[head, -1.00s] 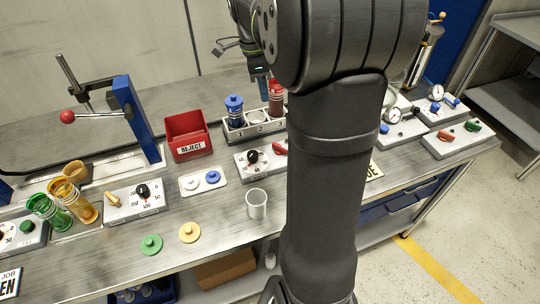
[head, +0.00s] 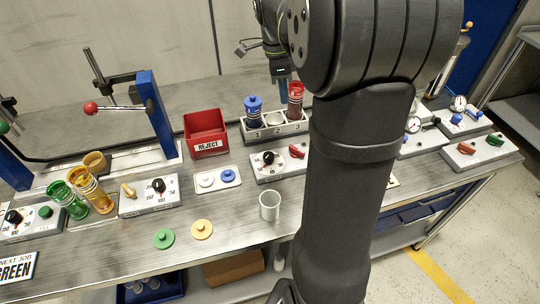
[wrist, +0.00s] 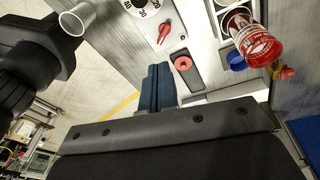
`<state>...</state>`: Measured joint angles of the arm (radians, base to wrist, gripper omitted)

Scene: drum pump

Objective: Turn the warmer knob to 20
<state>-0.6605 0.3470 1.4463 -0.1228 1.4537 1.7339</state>
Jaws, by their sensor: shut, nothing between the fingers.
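Three dial boxes with black knobs show in the head view: a middle knob (head: 268,158) in front of the numbered rack, another knob (head: 158,185) left of it, and a far-left knob (head: 13,217). No warmer label is readable, so I cannot tell which is the warmer. Exact knob settings are too small to read. My gripper (head: 283,92) is beyond the rack, partly hidden by the red container. In the wrist view its blue fingers (wrist: 160,82) are shut, empty and apart from any knob. A numbered dial (wrist: 150,6) is cut off at the top there.
A rack (head: 275,131) holds a blue-capped container (head: 254,110) and a red container (head: 295,100). A red reject bin (head: 205,135), lid tray (head: 218,180) and clear cup (head: 269,206) stand nearby. My arm hides part of the right bench.

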